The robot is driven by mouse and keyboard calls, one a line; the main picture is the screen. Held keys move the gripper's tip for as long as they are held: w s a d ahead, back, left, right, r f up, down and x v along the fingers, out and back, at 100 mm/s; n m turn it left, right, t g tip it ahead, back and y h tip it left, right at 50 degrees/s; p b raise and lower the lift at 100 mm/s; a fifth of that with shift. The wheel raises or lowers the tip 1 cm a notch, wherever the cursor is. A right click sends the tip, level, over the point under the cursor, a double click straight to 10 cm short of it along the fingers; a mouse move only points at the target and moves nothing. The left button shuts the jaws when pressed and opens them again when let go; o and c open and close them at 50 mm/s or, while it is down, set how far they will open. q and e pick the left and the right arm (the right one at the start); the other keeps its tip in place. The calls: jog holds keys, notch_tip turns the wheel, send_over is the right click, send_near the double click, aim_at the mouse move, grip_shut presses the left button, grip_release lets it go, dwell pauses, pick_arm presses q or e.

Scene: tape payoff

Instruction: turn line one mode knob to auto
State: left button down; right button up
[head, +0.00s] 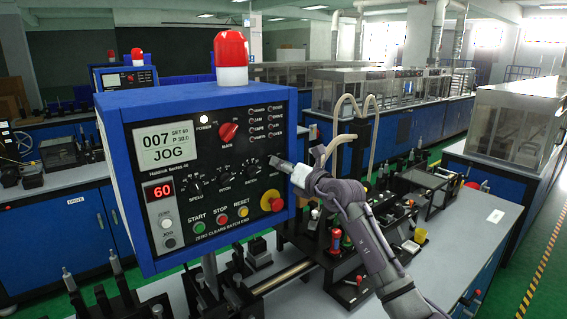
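The line one control panel (147,185) is a blue box with a dark face at centre left. Its display (165,147) reads 007 and JOG. A red selector knob (228,132) sits in the upper middle of the face. Several black knobs run in a row below it, including the speed knob (196,187), the pitch knob (224,179) and another knob (252,170). My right gripper (275,161) points at the right end of this row, very close to or touching the face. My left gripper is out of view.
A red beacon (231,57) stands on the panel. Green, red and yellow buttons and a red-and-yellow emergency stop (271,201) line the lower face. Machine parts crowd the bench (484,222) below my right arm. A second panel (125,78) stands behind left.

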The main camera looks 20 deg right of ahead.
jog(key=shift+c, duration=0.2)
grip_shut()
dwell(0.3)
jog(key=shift+s+a+n+b, duration=0.1)
jog(key=shift+a+n+b, duration=0.1)
jog(key=shift+n+b, duration=2.65)
jog(key=shift+a+n+b, duration=0.15)
jog(key=shift+n+b, duration=2.25)
jog(key=shift+n, duration=0.75)
